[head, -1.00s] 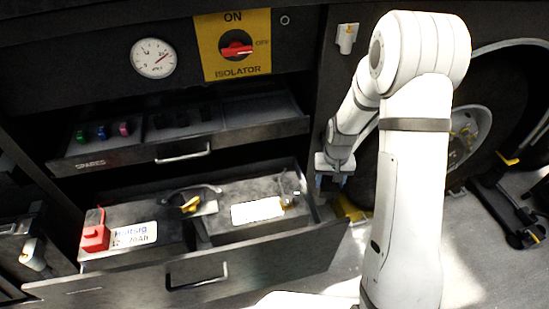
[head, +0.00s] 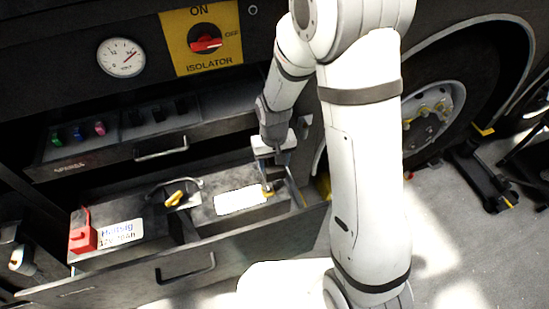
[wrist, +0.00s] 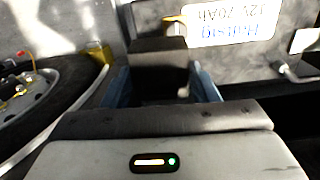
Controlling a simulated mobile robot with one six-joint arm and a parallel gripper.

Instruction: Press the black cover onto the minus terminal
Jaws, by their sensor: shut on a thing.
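My gripper (head: 280,178) is low at the right end of the right battery (head: 228,184) in the open drawer. In the wrist view my gripper (wrist: 162,82) is shut on the black cover (wrist: 158,68), a dark block between its bluish fingers. In the wrist view the cover is beside the battery's white label (wrist: 222,24), with a yellow piece (wrist: 175,19) just beyond it. The minus terminal itself is hidden, and I cannot tell whether the cover touches it. In the head view the cover is too small to make out.
The left battery carries a red cover (head: 82,234) and a white label (head: 120,233). A cable with a yellow piece (head: 175,198) lies between the batteries. The spares drawer (head: 160,150) is open above. The drawer front (head: 185,267) borders the near side.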

